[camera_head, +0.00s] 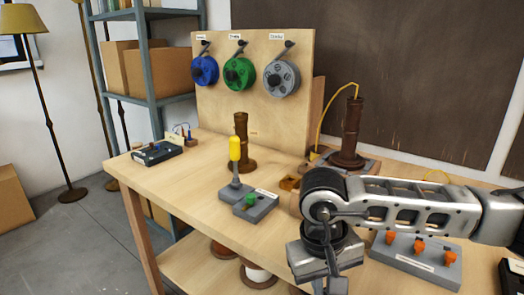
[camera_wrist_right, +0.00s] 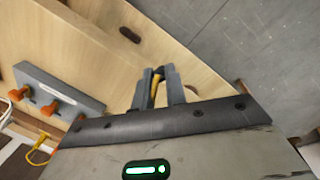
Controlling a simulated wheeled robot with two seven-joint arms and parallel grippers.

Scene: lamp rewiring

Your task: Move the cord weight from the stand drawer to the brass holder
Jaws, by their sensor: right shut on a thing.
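My right gripper (camera_head: 328,284) reaches in from the right and hangs low over the front part of the bench. In the right wrist view its two grey fingers (camera_wrist_right: 156,88) are shut on a small yellow thing with a dark top (camera_wrist_right: 156,80), mostly hidden between them; I cannot tell for sure that it is the cord weight. A small brass-coloured piece (camera_head: 289,184) sits on the bench behind my right arm, perhaps the brass holder; the arm partly hides that area. I cannot make out the stand drawer. My left gripper is not in view.
A grey block with orange clips (camera_head: 420,257) stands right of my gripper. Brown turned columns (camera_head: 240,140) stand behind, the right one (camera_head: 351,130) with a yellow cord. The bench's left front (camera_head: 185,185) is clear.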

